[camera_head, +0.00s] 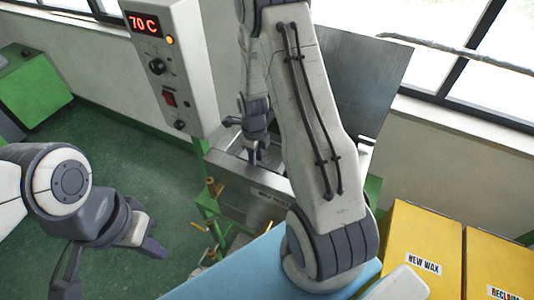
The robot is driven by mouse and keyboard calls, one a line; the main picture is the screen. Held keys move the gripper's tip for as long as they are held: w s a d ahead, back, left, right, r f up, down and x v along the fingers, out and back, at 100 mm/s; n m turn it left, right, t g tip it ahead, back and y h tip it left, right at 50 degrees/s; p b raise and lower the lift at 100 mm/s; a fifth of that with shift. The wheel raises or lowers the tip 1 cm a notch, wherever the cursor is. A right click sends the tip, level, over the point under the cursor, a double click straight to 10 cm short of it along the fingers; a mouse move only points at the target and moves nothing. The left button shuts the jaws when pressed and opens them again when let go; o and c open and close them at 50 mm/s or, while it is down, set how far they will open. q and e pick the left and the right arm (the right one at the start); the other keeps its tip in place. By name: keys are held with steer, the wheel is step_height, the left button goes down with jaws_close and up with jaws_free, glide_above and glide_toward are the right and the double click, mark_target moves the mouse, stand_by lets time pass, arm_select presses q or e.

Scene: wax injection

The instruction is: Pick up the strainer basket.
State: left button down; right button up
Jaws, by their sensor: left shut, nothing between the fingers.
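The strainer basket cannot be made out; the inside of the metal wax tank (222,158) is largely hidden behind my right arm. My right gripper (243,141) reaches down at the tank's opening, with its fingertips small and partly hidden. I cannot tell whether it is open or shut, or whether it touches anything.
A control box (172,65) reading 70 C stands left of the tank. The raised metal lid (350,75) is behind it. A yellow NEW WAX bin (424,235) and a second yellow bin (495,255) stand at right. A blue surface (235,278) lies in front. Green floor is free at left.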

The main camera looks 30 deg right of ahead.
steer(key=shift+d+f+p, duration=0.15)
steer(key=shift+f+p, duration=0.35)
steer(key=shift+f, duration=1.1)
jaws_close()
